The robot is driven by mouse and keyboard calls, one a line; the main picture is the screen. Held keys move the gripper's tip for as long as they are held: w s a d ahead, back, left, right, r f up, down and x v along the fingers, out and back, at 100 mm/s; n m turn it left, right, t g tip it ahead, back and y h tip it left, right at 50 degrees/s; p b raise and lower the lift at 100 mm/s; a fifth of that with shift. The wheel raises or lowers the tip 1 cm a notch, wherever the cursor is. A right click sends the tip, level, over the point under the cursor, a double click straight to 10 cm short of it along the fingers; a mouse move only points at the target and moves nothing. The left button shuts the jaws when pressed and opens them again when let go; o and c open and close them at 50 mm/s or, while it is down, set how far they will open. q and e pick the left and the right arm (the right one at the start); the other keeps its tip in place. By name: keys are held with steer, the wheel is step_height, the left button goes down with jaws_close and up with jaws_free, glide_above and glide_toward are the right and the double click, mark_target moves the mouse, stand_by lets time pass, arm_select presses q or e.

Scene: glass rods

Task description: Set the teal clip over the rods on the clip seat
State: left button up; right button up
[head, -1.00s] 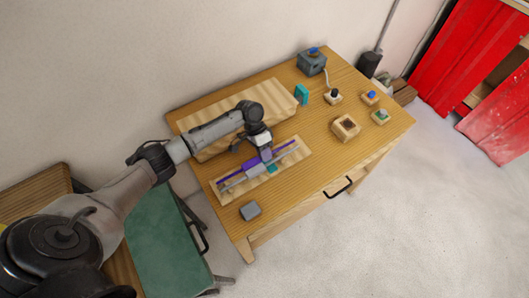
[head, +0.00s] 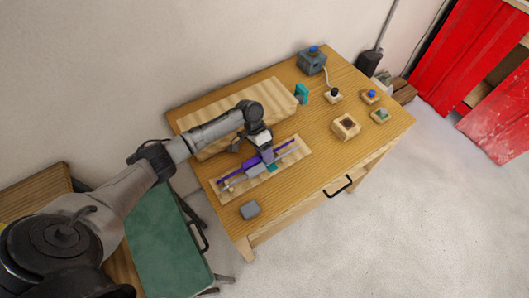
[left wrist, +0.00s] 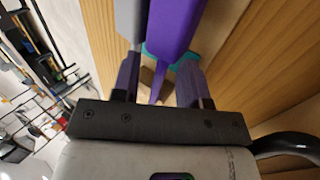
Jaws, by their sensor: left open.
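My left gripper (head: 264,160) is low over the rods on a pale wooden board (head: 298,150). It is open. In the left wrist view, its two fingers (left wrist: 158,85) stand apart, with a purple rod (left wrist: 158,80) between them. Beyond them are a wide purple part (left wrist: 172,25) and a grey bar (left wrist: 130,18). A purple rod and a grey rod (head: 234,182) run along the board. A teal piece (head: 271,168) shows beside the gripper, partly hidden; it also shows behind the purple part in the left wrist view (left wrist: 186,58). I cannot tell whether it sits over the rods. My right gripper is out of view.
Another teal piece (head: 302,92) stands by the large pale wooden block (head: 205,125). A grey block (head: 250,210) lies near the front left edge. A wooden box (head: 345,126), small button blocks (head: 370,96) and a grey-blue box (head: 312,61) stand right and back.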

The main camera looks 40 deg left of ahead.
arm_select(q)
steer(key=v, duration=1.3)
steer(key=shift+a+r+b, duration=0.2)
steer(key=shift+r+b, duration=0.1)
steer(key=shift+b, duration=0.1)
steer(key=shift+w, duration=0.1)
